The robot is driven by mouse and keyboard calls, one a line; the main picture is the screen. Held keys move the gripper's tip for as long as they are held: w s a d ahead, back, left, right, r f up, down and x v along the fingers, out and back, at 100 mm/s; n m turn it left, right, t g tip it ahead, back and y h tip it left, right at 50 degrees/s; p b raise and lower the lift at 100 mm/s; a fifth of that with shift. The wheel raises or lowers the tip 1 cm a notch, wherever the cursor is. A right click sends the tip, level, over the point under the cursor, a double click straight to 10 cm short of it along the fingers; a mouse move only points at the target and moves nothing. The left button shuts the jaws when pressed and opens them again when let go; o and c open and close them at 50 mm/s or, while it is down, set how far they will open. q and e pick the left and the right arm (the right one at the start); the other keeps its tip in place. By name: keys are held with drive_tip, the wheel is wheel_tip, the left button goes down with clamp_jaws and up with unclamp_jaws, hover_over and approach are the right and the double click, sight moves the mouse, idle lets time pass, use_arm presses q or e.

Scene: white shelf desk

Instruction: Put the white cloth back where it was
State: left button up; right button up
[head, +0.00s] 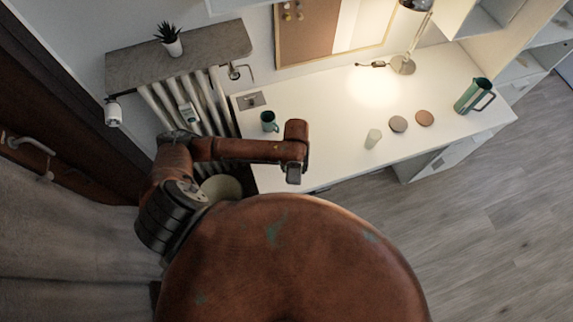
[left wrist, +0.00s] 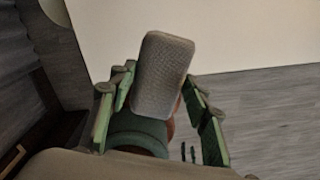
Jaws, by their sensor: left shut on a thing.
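In the left wrist view, a pale grey-white, finely textured piece with rounded corners, which I take to be the white cloth (left wrist: 162,72), stands up between the green fingers of my left gripper (left wrist: 160,85). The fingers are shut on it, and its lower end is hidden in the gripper. In the head view, my left gripper (head: 294,173) is at the desk's front edge, towards its left end; its fingers and the cloth are hard to make out there. My right gripper is not in view.
The white desk (head: 325,130) holds a teal mug (head: 269,121), a pale cup-like object (head: 373,138), two round coasters (head: 398,124), a lamp (head: 403,64) and a green jug (head: 474,95). A radiator (head: 205,100) and a potted plant (head: 170,44) on a ledge are left of it.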

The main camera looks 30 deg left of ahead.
use_arm(q)
drive_tip(key=w+a+f, duration=0.1)
drive_tip(key=f, duration=0.1)
drive_tip(key=w+a+f, duration=0.1)
drive_tip(key=a+f, duration=0.1)
drive_tip(key=w+a+f, duration=0.1)
drive_tip(key=a+f, duration=0.1)
drive_tip(key=shift+w+f, duration=0.1)
drive_tip(key=shift+w, duration=0.05)
drive_tip(key=shift+w+a+f, duration=0.1)
drive_tip(key=shift+a+f, duration=0.1)
drive_tip(key=shift+f, duration=1.5)
drive_tip(key=shift+f, duration=0.15)
drive_tip(key=o, duration=1.1)
drive_tip(key=shift+o, duration=0.2)
wheel_tip(320, 180, up, 12)
drive_tip(key=shift+r, duration=0.2)
